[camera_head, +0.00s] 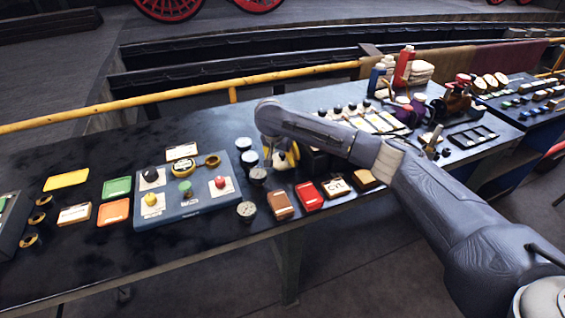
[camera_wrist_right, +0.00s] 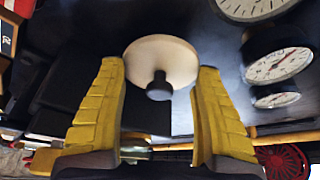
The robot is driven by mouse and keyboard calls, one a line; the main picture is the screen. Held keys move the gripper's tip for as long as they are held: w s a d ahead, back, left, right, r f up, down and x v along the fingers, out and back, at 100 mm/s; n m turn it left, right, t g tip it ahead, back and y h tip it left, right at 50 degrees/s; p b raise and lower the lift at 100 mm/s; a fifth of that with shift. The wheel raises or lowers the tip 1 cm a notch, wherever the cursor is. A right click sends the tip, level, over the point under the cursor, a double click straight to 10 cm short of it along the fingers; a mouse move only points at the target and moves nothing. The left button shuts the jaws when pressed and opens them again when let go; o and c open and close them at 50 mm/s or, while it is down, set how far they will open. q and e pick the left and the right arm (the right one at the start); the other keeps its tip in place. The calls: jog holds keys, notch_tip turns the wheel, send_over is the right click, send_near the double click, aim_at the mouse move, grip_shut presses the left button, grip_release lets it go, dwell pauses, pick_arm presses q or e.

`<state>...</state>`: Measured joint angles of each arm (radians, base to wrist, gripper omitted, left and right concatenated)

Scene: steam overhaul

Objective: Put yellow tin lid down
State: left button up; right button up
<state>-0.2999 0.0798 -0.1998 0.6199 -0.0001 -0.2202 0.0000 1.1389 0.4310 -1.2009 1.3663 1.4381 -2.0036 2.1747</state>
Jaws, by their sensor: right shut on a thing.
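My right gripper (camera_head: 283,160) is over the workbench (camera_head: 110,150), right of the blue-grey tray (camera_head: 200,199). In the right wrist view its two yellow fingers (camera_wrist_right: 160,70) are closed on opposite sides of a pale cream round lid (camera_wrist_right: 178,55) with a dark knob (camera_wrist_right: 159,87). The lid looks cream rather than yellow. In the head view the arm and fingers partly hide it, and I cannot tell whether it touches the bench. A flat yellow tray-like piece (camera_head: 66,179) lies at the left of the bench. My left gripper is out of view.
Brown, red and tan boxes (camera_head: 308,196) line the front edge. Bottles (camera_head: 403,66) and cloths stand at the back right.

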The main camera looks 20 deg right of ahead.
jog(key=shift+f, duration=1.3)
jog(key=shift+f, duration=0.1)
jog(key=o, duration=1.2)
jog(key=shift+c, duration=0.2)
jog(key=v, duration=1.2)
